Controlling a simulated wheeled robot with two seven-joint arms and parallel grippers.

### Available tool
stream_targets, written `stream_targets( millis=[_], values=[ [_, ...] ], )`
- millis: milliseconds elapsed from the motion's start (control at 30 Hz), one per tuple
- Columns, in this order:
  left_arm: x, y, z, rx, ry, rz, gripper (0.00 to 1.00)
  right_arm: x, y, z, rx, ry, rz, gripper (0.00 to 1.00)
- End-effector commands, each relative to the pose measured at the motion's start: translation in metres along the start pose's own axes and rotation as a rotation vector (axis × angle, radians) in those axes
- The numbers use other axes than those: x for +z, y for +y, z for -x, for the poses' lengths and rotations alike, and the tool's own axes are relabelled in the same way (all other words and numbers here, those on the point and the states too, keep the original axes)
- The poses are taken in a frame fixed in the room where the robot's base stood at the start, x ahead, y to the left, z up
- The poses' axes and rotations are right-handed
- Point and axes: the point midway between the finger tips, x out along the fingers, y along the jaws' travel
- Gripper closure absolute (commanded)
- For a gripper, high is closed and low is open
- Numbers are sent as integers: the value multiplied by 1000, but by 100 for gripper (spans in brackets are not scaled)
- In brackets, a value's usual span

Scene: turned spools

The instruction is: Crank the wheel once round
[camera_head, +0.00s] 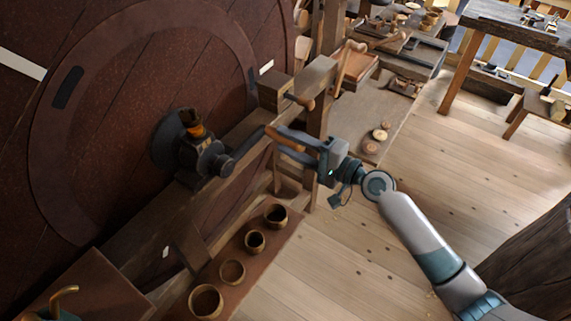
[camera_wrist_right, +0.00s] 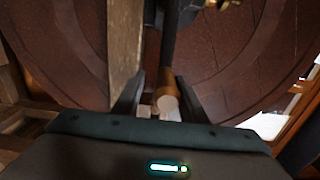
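The large dark red wooden wheel (camera_head: 120,120) fills the left of the head view and also shows behind my gripper in the wrist view (camera_wrist_right: 235,60). A dark hub (camera_head: 205,157) sits in front of it, and a dark crank arm (camera_head: 248,149) runs right from there to a turned wooden handle (camera_head: 282,138). My right gripper (camera_head: 283,141) is around this handle, its fingers apart. In the wrist view the handle's round pale end (camera_wrist_right: 167,103) lies between the fingers, closer to the right one, with a gap at the left. My left gripper is out of view.
A wooden beam (camera_head: 250,128) and post (camera_head: 318,95) stand close behind the gripper. Several wooden cups (camera_head: 255,241) stand on a low bench below. Workbenches with tools (camera_head: 515,22) are at the back right. The plank floor (camera_head: 345,255) is largely clear.

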Motion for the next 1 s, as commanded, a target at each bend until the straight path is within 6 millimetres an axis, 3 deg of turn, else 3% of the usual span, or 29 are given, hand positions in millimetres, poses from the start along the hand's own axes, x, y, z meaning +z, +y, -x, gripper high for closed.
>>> stream_targets(
  millis=[33, 533, 1000],
  values=[
    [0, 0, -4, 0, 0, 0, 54, 0, 10, 1, 5, 1, -30, 66],
    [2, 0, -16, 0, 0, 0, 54, 7, 45, -1, -3, 0, -302, 66],
    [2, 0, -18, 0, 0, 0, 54, 13, 59, -1, -6, 0, -431, 66]
  ],
)
